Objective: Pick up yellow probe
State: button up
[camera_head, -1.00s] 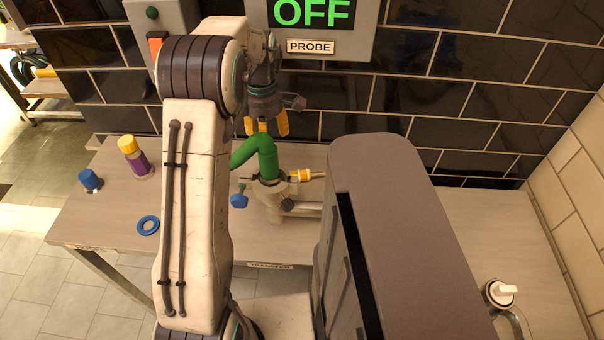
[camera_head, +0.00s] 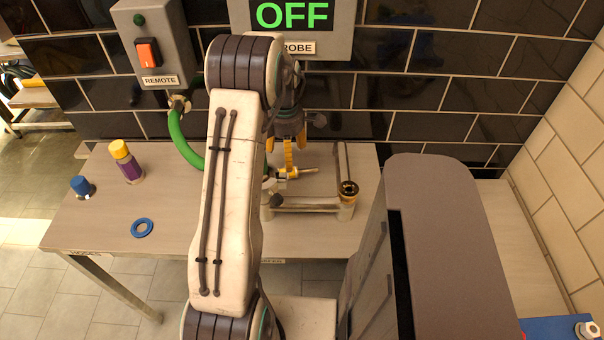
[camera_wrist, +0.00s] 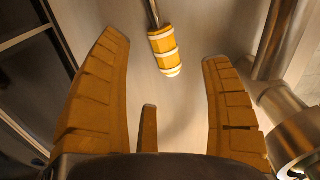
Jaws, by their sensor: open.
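The yellow probe (camera_wrist: 164,52) shows in the wrist view as a yellow handle with white bands and a thin metal rod at its upper end. It lies beyond and between the fingertips of my gripper (camera_wrist: 168,48). The fingers are open on either side of it and do not appear to touch it. In the head view the probe (camera_head: 294,173) is by the metal fitting on the table, just below my gripper (camera_head: 288,147). My arm hides part of the fitting there.
Metal pipework (camera_head: 305,207) with a round-topped fitting stands close to the right of the probe. A green hose (camera_head: 180,140) runs behind my arm from the remote box (camera_head: 157,50). A yellow-capped bottle (camera_head: 128,163), blue knob (camera_head: 82,187) and blue ring (camera_head: 142,228) sit on the table's left.

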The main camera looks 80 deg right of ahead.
aim_at(298, 172)
jog(key=shift+w+d+f, duration=0.1)
jog(key=shift+d+f, duration=0.05)
jog(key=shift+f, duration=0.25)
jog(key=shift+a+f+p, duration=0.2)
jog(key=shift+f+p, duration=0.25)
jog(key=shift+f, duration=2.85)
jog(key=c, duration=1.3)
jog(key=shift+r, duration=0.2)
